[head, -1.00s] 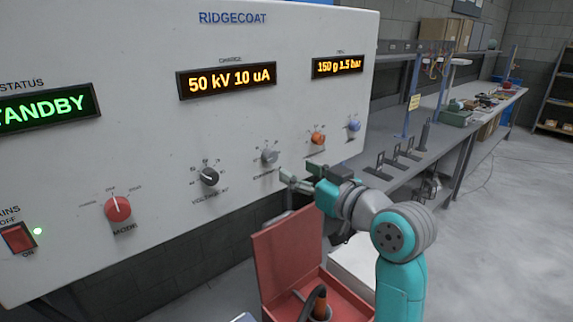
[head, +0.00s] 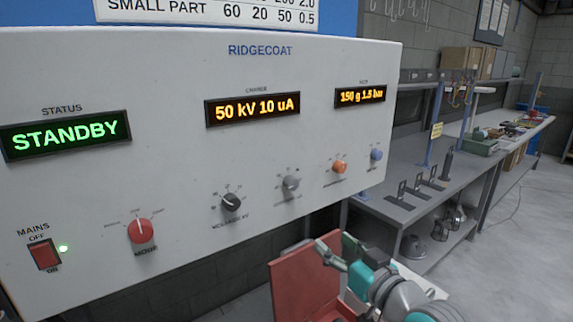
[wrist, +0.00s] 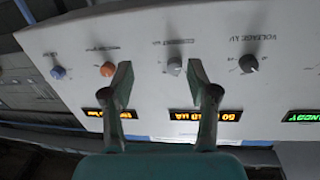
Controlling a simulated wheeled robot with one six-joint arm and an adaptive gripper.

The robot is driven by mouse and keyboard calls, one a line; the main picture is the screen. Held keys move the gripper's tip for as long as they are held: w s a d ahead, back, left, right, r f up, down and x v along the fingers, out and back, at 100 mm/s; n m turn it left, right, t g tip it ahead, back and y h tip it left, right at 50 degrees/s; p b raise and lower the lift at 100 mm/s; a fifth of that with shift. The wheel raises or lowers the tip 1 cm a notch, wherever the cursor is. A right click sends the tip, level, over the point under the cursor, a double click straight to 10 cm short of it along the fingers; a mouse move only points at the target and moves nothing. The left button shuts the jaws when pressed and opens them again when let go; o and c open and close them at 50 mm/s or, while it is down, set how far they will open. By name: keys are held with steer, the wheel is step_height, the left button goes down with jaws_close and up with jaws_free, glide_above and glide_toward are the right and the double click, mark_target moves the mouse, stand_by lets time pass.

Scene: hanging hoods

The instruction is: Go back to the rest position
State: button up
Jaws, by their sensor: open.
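My gripper (head: 322,246) is low in the head view, in front of and below the grey knob (head: 291,184) on the white Ridgecoat panel (head: 200,75). In the wrist view my gripper (wrist: 160,88) shows its two fingers apart, with nothing between them. The grey knob also shows there (wrist: 174,66), beyond the fingertips and apart from them. The dark voltage knob (head: 230,202), the orange knob (head: 339,167) and the blue knob (head: 376,155) are in the same row. The displays read STANDBY, 50 kV 10 uA and 150 g 1.5 bar.
A red mode knob (head: 141,231) and a red mains switch (head: 43,255) with a green light are at the panel's left. An open red box (head: 303,283) stands below the panel, close to my arm. A grey workbench (head: 400,200) runs along the right, with clear floor beyond.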

steer(key=s+d+f+m+h, duration=0.3)
steer(key=s+f, duration=0.7)
steer(key=f, duration=0.3)
steer(key=s+d+f+m+h, duration=0.2)
steer(key=s+f+h, duration=0.1)
steer(key=s+f, duration=0.8)
steer(key=s+d+f+h, duration=0.1)
steer(key=s, duration=1.2)
steer(key=s+f+n+g, duration=0.1)
steer(key=s, duration=1.2)
steer(key=shift+d+f+h, duration=0.35)
steer(key=shift+d+h, duration=0.05)
